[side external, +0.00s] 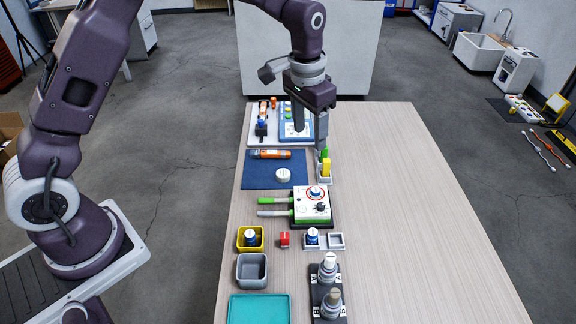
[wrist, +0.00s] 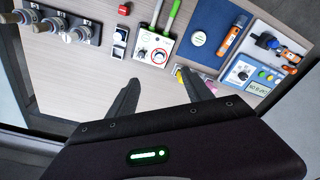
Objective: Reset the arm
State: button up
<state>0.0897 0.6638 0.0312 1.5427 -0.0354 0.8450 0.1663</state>
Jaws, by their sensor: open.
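My gripper (side external: 321,133) is above the back part of the wooden table, over the spot beside the blue mat. In the wrist view my gripper (wrist: 166,92) shows two dark fingers spread apart, with bare table between them and nothing held. In the side view it hangs just above or beside a small holder with yellow and green pieces (side external: 325,166); I cannot tell whether it touches them. In the wrist view these pieces (wrist: 182,80) are partly hidden by a finger.
A white box with green-handled probes (side external: 312,205), a blue mat (side external: 259,178), a grey bin (side external: 252,270), a yellow bin (side external: 250,238), a teal tray (side external: 259,308) and a black stand with metal knobs (side external: 328,290) occupy the table. Its right side (side external: 410,220) is clear.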

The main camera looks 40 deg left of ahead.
jog(key=s+a+r+t, duration=0.2)
jog(key=s+r, duration=0.7)
jog(key=r, duration=0.3)
jog(key=s+r+n+t, duration=0.1)
jog(key=s, duration=1)
jog(key=s+a+r+n+t, duration=0.1)
jog(key=s, duration=1)
jog(key=shift+s+a+r+t, duration=0.15)
jog(key=shift+a+r+t, duration=0.15)
jog(key=shift+r, duration=0.1)
